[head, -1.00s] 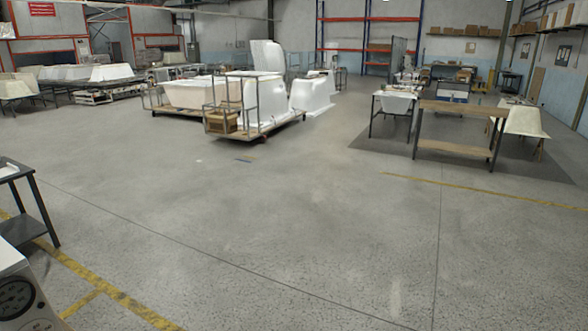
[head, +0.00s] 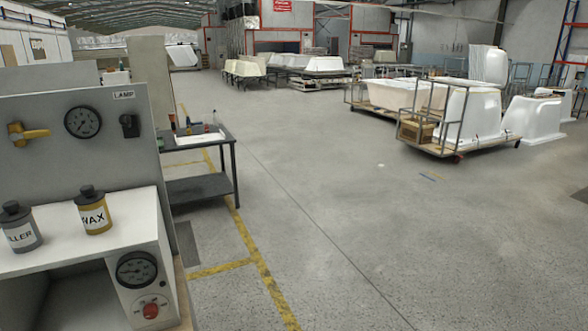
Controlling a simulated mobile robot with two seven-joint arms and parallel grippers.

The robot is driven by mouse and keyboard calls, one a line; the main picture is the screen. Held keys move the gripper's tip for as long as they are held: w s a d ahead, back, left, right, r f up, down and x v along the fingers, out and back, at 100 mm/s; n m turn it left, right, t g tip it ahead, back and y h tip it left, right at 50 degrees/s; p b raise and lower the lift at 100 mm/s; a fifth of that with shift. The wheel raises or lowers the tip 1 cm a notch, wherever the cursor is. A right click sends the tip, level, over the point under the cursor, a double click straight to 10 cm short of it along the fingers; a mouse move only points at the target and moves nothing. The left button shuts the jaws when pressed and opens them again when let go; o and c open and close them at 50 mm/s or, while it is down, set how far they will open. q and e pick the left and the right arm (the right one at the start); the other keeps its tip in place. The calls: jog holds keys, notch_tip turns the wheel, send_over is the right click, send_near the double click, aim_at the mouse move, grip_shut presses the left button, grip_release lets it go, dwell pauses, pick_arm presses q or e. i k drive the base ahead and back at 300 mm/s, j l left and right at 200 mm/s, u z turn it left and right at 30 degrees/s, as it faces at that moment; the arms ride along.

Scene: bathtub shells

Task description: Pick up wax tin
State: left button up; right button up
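The wax tin (head: 93,212) is a small yellow-brown bottle-like container with a dark cap and a white label reading WAX. It stands upright on the white top of a grey machine at the left. A grey tin (head: 20,228) with a dark cap and a partly cut-off label ending in LLER stands to its left, a small gap apart. Neither of my grippers shows in the head view.
The machine's grey panel (head: 75,135) rises behind the tins, with a gauge, a yellow valve handle and a LAMP switch. A dark table (head: 205,165) stands beyond it. A cart with bathtub shells (head: 470,117) is at the right. The middle floor is clear.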

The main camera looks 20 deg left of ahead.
aim_at(96, 218)
jog(key=i+l+u, duration=0.1)
jog(key=u, duration=0.35)
jog(key=i+l+u, duration=0.2)
jog(key=u, duration=0.25)
jog(key=i+l+u, duration=0.1)
jog(key=l+u, duration=0.15)
jog(key=u, duration=0.15)
jog(key=i+l+u, duration=0.1)
jog(key=l+u, duration=0.15)
jog(key=u, duration=0.2)
jog(key=l+u, duration=0.25)
jog(key=u, duration=0.2)
jog(key=l+u, duration=0.25)
jog(key=u, duration=0.2)
